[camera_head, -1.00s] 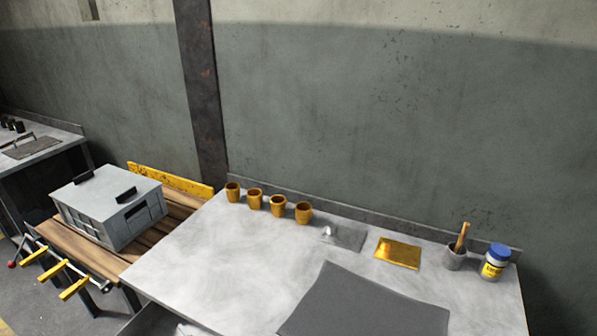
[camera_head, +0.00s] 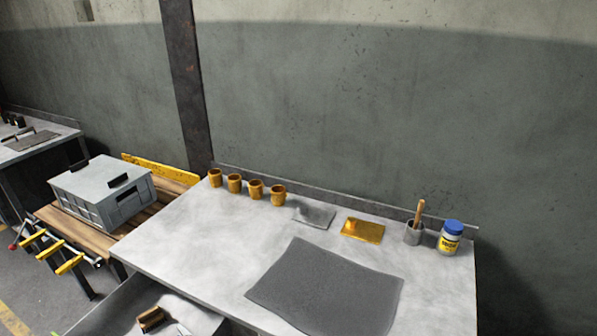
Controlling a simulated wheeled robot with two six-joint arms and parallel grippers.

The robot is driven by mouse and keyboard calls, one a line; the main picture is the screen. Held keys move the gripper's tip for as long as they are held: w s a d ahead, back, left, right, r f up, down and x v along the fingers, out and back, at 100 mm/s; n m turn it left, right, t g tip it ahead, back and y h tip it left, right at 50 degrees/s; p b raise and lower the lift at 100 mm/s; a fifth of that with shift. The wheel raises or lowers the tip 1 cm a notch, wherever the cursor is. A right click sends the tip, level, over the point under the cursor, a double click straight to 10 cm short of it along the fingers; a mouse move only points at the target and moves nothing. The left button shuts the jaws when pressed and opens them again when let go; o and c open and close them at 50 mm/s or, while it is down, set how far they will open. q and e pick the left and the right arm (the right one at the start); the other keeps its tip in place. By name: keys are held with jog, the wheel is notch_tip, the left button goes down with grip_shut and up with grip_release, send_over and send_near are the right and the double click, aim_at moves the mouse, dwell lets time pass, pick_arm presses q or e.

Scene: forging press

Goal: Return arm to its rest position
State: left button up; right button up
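Neither of my grippers nor my arms show in the head view. A pale grey worktable (camera_head: 190,240) fills the middle of the view. On it lies a dark grey mat (camera_head: 325,285) near the front. Several orange-brown cups (camera_head: 255,189) stand in a row along the back left edge. A silvery plate (camera_head: 314,216) and a gold plate (camera_head: 362,230) lie to their right. A grey cup (camera_head: 414,233) with a wooden-handled tool (camera_head: 419,211) and a blue-lidded jar (camera_head: 450,238) stand at the back right.
A grey lidded crate (camera_head: 103,192) sits on a wooden bench (camera_head: 70,238) with yellow-handled clamps (camera_head: 50,250) at left. An open drawer (camera_head: 150,305) under the table holds a brown-handled item (camera_head: 151,319). The table's left part is clear. Another bench (camera_head: 42,142) stands far left.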

pick_arm(q)
jog(key=s+a+r+g+h, duration=0.15)
jog(key=s+a+g, duration=0.25)
jog(key=s, duration=0.9)
jog(key=s+d+r+m+g+h, duration=0.1)
jog(key=s+d+r+m+h, duration=0.25)
jog(key=s, duration=0.35)
jog(key=s+d+r+m+g+h, duration=0.1)
jog(key=s+d+r+m+h, duration=0.3)
jog(key=s, duration=0.3)
notch_tip(320, 180, down, 32)
jog(key=a+g+y+b, duration=0.1)
jog(key=a+b, duration=0.1)
jog(key=b, duration=0.4)
jog(key=s+d+f+b, duration=0.1)
jog(key=s+f+b, duration=0.1)
jog(key=s+f, duration=0.5)
jog(key=s+d+f+g+b, duration=0.1)
jog(key=s+f+b, duration=0.1)
jog(key=s+f, duration=0.5)
notch_tip(320, 180, down, 5)
jog(key=shift+s+f, duration=0.15)
jog(key=shift+s, duration=0.25)
pick_arm(e)
notch_tip(320, 180, down, 10)
jog(key=a, duration=0.1)
jog(key=shift+w, duration=0.4)
